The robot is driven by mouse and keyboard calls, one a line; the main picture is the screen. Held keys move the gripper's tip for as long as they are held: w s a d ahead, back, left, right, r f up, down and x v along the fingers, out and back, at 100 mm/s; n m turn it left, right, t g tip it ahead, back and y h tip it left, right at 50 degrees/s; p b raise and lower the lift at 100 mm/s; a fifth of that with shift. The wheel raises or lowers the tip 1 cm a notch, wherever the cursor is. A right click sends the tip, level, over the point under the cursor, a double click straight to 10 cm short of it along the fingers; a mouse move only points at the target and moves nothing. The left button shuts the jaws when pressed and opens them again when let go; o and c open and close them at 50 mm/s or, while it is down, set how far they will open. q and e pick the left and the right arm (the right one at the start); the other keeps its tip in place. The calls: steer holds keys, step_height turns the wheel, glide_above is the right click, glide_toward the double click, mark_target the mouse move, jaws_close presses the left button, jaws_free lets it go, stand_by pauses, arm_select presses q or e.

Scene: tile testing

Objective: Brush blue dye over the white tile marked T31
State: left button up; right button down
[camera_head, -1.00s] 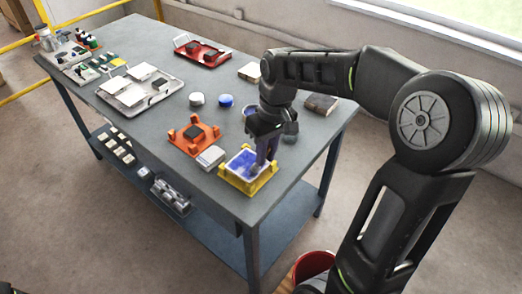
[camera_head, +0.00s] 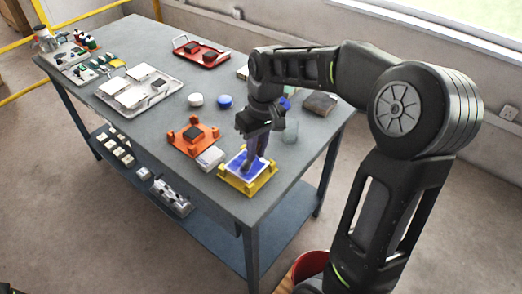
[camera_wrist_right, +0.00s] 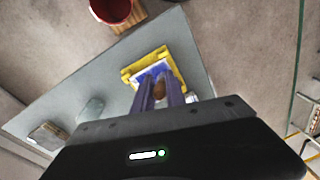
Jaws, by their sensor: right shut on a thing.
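A tile (camera_head: 237,164) lies in a yellow holder (camera_head: 264,182) near the table's front right edge. Its top is mostly blue, with pale edges; no marking is readable. It also shows in the right wrist view (camera_wrist_right: 151,70), inside the yellow frame. My right gripper (camera_head: 256,150) is over the tile, pointing down. It is shut on a brush, whose brown part (camera_wrist_right: 159,90) shows between the fingers in the right wrist view. The brush's tip is hidden, so contact with the tile cannot be told. My left gripper is not in view.
White (camera_head: 196,100) and blue (camera_head: 225,102) round pots are behind. A clear glass (camera_head: 290,131) is close right of my gripper. A tray (camera_head: 120,108) holds tiles.

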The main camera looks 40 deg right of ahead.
stand_by(0.3)
steer(key=shift+w+a+r+p, duration=0.1)
steer(key=shift+w+a+p, duration=0.15)
steer(key=shift+w, duration=0.4)
steer(key=shift+w+a+p, duration=0.15)
steer(key=shift+w+p, duration=0.1)
steer(key=shift+w, duration=0.4)
steer(key=shift+r, duration=0.1)
step_height(320, 180, up, 3)
steer(key=p, duration=0.2)
steer(key=shift+r+p, duration=0.1)
steer(key=shift+p, duration=0.25)
steer(key=shift+r+p, duration=0.4)
steer(key=shift+r, duration=1.05)
